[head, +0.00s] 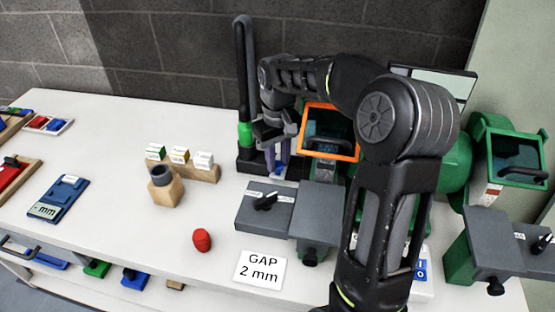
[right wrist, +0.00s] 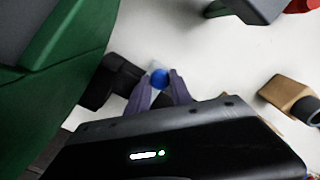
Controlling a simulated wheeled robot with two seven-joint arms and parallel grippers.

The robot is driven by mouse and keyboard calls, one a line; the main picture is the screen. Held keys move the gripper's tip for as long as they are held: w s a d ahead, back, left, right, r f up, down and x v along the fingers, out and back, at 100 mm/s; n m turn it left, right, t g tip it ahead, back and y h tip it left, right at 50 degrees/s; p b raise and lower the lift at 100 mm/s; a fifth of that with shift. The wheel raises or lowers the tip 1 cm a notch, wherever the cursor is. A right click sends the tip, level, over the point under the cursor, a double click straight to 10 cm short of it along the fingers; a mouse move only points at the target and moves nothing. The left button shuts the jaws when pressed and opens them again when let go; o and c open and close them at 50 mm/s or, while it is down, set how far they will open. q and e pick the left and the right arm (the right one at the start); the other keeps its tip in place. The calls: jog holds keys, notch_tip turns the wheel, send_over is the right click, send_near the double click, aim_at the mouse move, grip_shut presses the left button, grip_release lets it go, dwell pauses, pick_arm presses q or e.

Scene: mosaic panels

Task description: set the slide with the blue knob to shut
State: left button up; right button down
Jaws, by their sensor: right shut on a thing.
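The blue knob (right wrist: 159,77) shows in the right wrist view between the two grey-purple fingertips of my right gripper (right wrist: 160,88), which is shut on it. A black block (right wrist: 112,80) lies beside the knob there. In the head view my right gripper (head: 279,154) reaches down behind the grey machine parts, close to the black base of the post with a green band (head: 245,135). The slide itself is mostly hidden by the gripper and the machine, so its position cannot be told. My left gripper is not in view.
A green grinder with an orange-framed shield (head: 330,157) stands right beside the gripper. A grey rest with a black lever (head: 265,207) is in front.

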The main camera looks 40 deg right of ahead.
jog(key=shift+w+d+r+p, duration=0.2)
jog(key=shift+w+d+p, duration=0.45)
jog(key=shift+w+d, duration=0.3)
jog(key=shift+w+d+f, duration=0.1)
jog(key=shift+d, duration=0.25)
jog(key=c, duration=1.1)
grip_release()
jog(key=shift+f, duration=0.1)
jog(key=shift+c, duration=0.2)
jog(key=shift+a, duration=0.1)
